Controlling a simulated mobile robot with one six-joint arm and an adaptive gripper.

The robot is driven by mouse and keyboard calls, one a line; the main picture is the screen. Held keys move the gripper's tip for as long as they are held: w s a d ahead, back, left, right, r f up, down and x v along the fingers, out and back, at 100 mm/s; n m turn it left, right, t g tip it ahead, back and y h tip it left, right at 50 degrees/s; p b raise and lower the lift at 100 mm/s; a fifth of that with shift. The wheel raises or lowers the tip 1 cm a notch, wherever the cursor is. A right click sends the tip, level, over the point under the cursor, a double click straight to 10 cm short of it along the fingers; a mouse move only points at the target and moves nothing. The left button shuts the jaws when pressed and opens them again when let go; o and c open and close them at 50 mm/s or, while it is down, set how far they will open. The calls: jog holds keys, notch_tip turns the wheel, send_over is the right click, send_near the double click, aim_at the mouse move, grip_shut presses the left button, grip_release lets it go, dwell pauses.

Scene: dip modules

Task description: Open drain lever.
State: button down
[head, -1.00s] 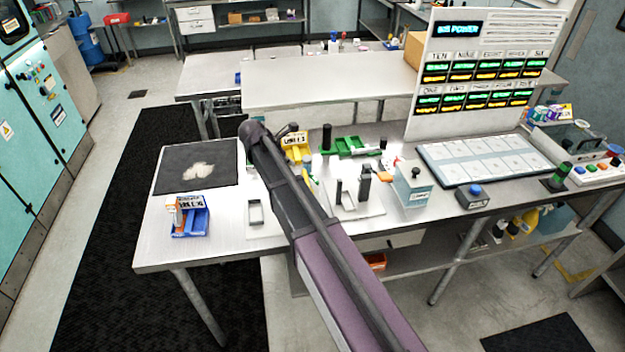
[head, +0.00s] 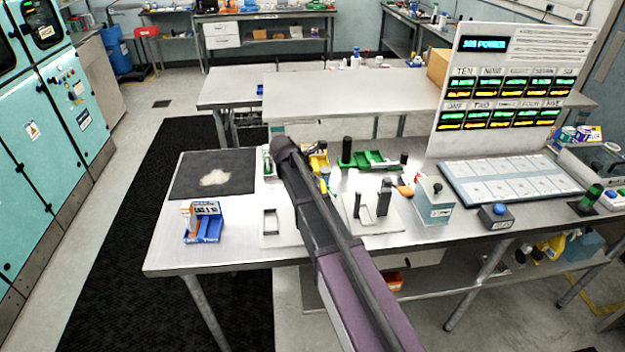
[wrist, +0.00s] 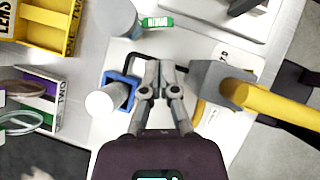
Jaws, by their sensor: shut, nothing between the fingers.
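In the wrist view my gripper (wrist: 160,72) is shut and empty, its fingers together over a pale plate (wrist: 205,160). A grey block with a thick yellow bar, lever-like (wrist: 275,103), lies right of the fingers, apart from them. A green tag with small lettering (wrist: 157,22) sits ahead of the fingertips beside a grey cylinder (wrist: 118,22). I cannot tell for sure which part is the drain lever. A blue square piece with a white cylinder (wrist: 105,101) stands just left of the fingers. In the head view my arm hides the gripper and what is under it.
The bench (head: 235,240) also holds a dark mat (head: 190,188), a blue bin (head: 203,228), green trays (head: 368,160), a grey box (head: 434,203) and a display panel (head: 505,95). Yellow bins (wrist: 50,28) lie at the upper left of the wrist view.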

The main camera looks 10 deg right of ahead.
aim_at(332, 193)
jog(key=shift+b+x, duration=3.35)
jog(key=shift+x, duration=1.1)
jog(key=shift+w+f, duration=0.1)
jog(key=shift+f, duration=0.05)
jog(key=shift+d, duration=0.1)
jog(key=shift+w+d, duration=0.15)
jog(key=shift+d, duration=0.35)
jog(key=shift+a, duration=0.15)
jog(key=shift+a, duration=0.7)
jog(key=shift+s, duration=0.2)
